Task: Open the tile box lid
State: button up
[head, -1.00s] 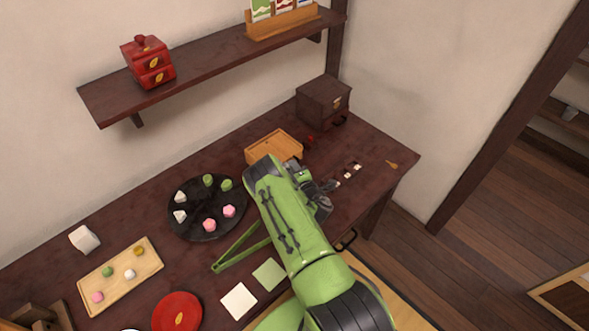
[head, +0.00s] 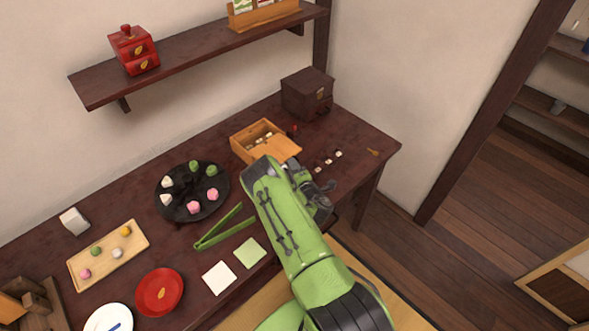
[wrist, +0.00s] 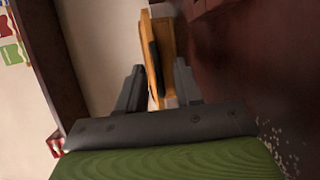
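The tile box (head: 238,146) is a light wooden box toward the back of the table. Its wooden lid (head: 280,149) is slid partly off toward the front right, and pale tiles (head: 263,136) show in the uncovered back part. In the head view, my arm hides the fingertips beside the box. In the wrist view, my gripper (wrist: 158,88) has its fingers apart, with light wood (wrist: 167,45) and a dark strip beyond and between them. I see no clear contact with the wood. Whether that wood is lid or box wall is unclear.
Small loose tiles (head: 329,161) lie right of the box. A dark chest (head: 308,94) stands behind it. A black plate (head: 184,205) of sweets and green tongs (head: 222,232) lie to the left. A shelf (head: 200,48) overhangs the back.

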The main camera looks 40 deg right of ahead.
jog(key=v, duration=1.1)
jog(key=p, duration=0.2)
jog(key=shift+s+a+r+p, duration=0.1)
jog(key=shift+s+r+p, duration=0.15)
jog(key=shift+p, duration=0.15)
jog(key=p+v, duration=0.2)
jog(key=p, duration=0.2)
jog(key=shift+w+r+p, duration=0.1)
jog(key=shift+p, duration=0.2)
jog(key=p, duration=0.3)
jog(key=shift+s, duration=0.2)
jog(key=shift+s+p, duration=0.1)
jog(key=shift+p, duration=0.6)
jog(key=p+v, duration=0.1)
jog(key=p, duration=0.4)
jog(key=shift+s+a, duration=0.15)
jog(key=shift+s, duration=0.2)
